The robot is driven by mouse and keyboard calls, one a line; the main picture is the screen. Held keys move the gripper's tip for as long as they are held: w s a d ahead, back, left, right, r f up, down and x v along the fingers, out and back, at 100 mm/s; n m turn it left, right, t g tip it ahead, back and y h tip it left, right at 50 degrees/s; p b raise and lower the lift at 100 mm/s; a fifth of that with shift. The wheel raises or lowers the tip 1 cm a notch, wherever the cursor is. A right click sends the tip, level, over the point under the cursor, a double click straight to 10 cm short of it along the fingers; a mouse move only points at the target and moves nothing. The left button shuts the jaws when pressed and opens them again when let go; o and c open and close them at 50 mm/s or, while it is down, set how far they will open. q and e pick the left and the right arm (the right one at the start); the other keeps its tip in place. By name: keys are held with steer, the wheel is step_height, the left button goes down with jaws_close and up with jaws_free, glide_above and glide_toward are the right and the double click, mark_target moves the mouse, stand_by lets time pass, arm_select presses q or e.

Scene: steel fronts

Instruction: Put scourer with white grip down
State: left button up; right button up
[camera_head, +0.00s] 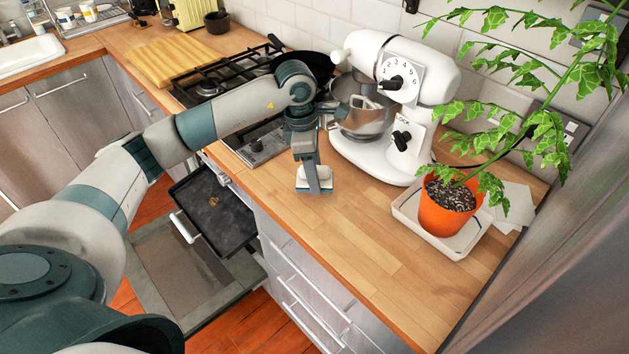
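The scourer with white grip (325,185) is at the wooden counter, in front of the stand mixer. It has a white top and a blue-grey underside. My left gripper (313,178) comes down on it from above, with a finger in front of the white grip, and appears shut on it. The scourer is level and at or just above the counter top; I cannot tell whether it touches. My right gripper is not in view.
A white stand mixer (377,152) stands just behind. An orange plant pot (446,212) sits in a white tray (465,243) at right. A gas hob (222,88) lies left. The counter's front stretch (370,245) is clear. The oven door (175,262) hangs open below.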

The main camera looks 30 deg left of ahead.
arm_select(q)
step_height(320, 180, down, 3)
steer(key=shift+r+p, duration=0.1)
steer(key=shift+p, duration=0.7)
steer(key=shift+f, duration=0.4)
steer(key=shift+f, duration=0.2)
steer(key=o, duration=0.9)
steer(key=shift+r, duration=0.1)
